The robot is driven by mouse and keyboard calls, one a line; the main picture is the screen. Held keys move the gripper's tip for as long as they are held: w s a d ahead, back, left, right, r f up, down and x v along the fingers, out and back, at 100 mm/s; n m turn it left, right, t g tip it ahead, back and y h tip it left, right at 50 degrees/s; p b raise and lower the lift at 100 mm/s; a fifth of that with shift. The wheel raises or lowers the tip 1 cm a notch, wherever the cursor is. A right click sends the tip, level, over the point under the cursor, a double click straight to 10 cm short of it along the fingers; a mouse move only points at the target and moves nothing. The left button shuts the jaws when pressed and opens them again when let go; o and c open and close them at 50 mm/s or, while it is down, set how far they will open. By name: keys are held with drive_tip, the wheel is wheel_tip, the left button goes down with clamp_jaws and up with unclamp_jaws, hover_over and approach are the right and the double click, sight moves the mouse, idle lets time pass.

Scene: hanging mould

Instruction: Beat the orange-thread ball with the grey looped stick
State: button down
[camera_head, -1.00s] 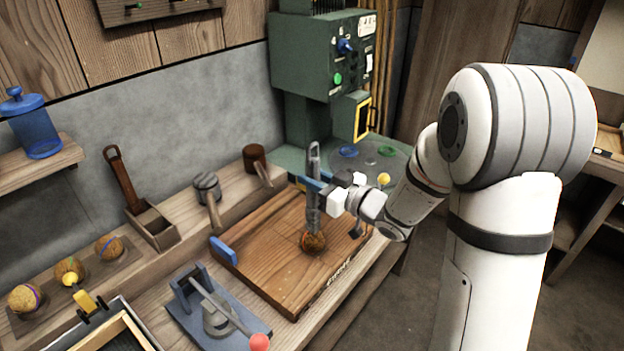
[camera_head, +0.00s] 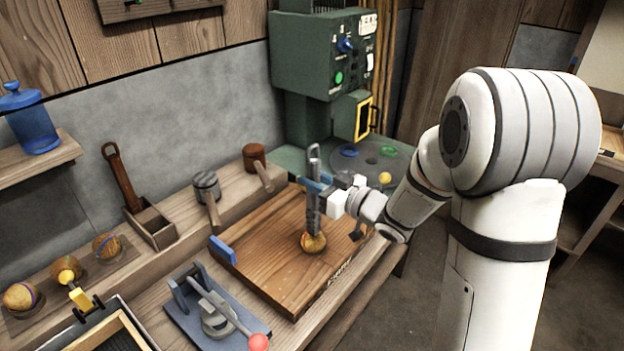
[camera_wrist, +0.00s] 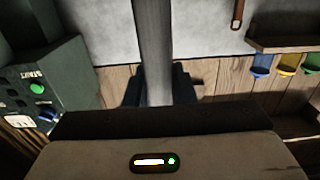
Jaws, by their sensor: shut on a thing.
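My gripper (camera_head: 320,187) is shut on the grey looped stick (camera_head: 315,212) above the wooden board. The stick stands nearly upright, its loop end at the top. In the wrist view the grey stick (camera_wrist: 153,50) runs up the middle; the jaws are mostly dark there. A round tan-brown ball (camera_head: 314,245) sits on the board at the stick's lower end. The stick overlaps the ball's top, and I cannot tell whether they touch.
The wooden board (camera_head: 270,262) has a blue block (camera_head: 223,250) at its left edge. Other balls (camera_head: 107,246) rest at the left. A lever press (camera_head: 215,315) stands in front, mallets (camera_head: 206,187) behind, and a green machine (camera_head: 320,60) at the back.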

sight(314, 145)
drive_tip(key=shift+r+p, duration=1.15)
drive_tip(key=shift+r, duration=0.85)
wheel_tip(314, 145, up, 5)
drive_tip(key=p, duration=0.3)
drive_tip(key=shift+r+p, duration=0.1)
drive_tip(key=shift+p, duration=0.25)
